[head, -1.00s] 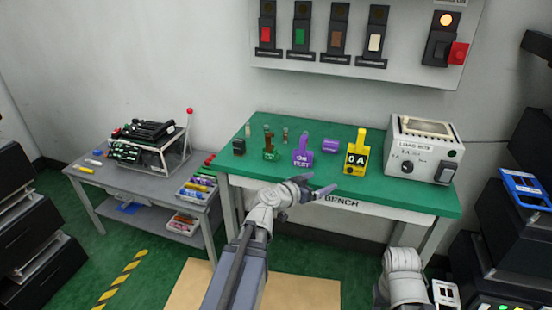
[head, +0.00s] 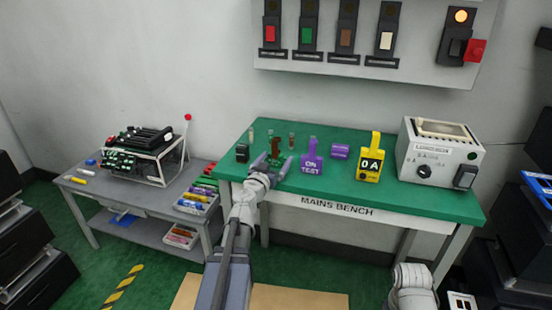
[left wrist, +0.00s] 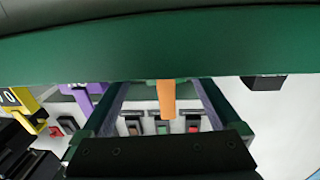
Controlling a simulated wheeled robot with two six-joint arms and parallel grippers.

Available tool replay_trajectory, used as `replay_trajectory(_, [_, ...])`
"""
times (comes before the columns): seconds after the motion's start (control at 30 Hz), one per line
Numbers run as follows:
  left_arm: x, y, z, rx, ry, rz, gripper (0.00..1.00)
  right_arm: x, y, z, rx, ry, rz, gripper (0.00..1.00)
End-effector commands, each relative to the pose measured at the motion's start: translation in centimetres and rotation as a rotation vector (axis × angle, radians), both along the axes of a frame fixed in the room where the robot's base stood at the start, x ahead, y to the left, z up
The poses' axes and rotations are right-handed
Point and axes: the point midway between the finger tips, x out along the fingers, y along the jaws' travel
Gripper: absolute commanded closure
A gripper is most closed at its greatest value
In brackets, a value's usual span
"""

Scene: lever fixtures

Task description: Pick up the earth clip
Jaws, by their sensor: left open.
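The earth clip, as far as I can tell, is the green piece with a brown upright part (head: 275,146) on the green bench top, left of the purple ON TEST tag. My left gripper (head: 274,163) is open at the bench's front edge, pointing at it, and partly hides its lower part. In the left wrist view, which looks upside down, a copper-orange upright (left wrist: 166,98) shows between the two open fingers. I cannot tell whether they touch it. My right arm shows at the lower right; its gripper is out of view.
A meter box (head: 440,152) is at the bench's right end. A small black block (head: 242,153) is to the left.

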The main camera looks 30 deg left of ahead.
Motion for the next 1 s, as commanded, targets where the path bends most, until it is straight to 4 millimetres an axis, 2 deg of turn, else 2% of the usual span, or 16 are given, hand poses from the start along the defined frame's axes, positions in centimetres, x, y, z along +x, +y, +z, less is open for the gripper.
replay_trajectory(0.23, [1.1, 0.4, 0.0, 0.000, 0.000, -0.001, 0.03, 0.0, 0.0, 0.0, 0.000, 0.000, 0.000, 0.50])
replay_trajectory(0.53, [5.0, 1.5, -0.1, 0.000, 0.000, -0.003, 0.03, 0.0, 0.0, -0.1, 0.000, 0.000, 0.000, 0.50])
replay_trajectory(0.77, [5.0, 1.5, -0.1, 0.000, 0.000, -0.001, 0.03, 0.0, 0.0, -0.1, 0.000, 0.000, 0.000, 0.50])
replay_trajectory(1.0, [5.0, 1.5, -0.1, 0.000, 0.000, -0.001, 0.27, 0.0, 0.0, -0.1, 0.000, 0.000, 0.000, 0.50])
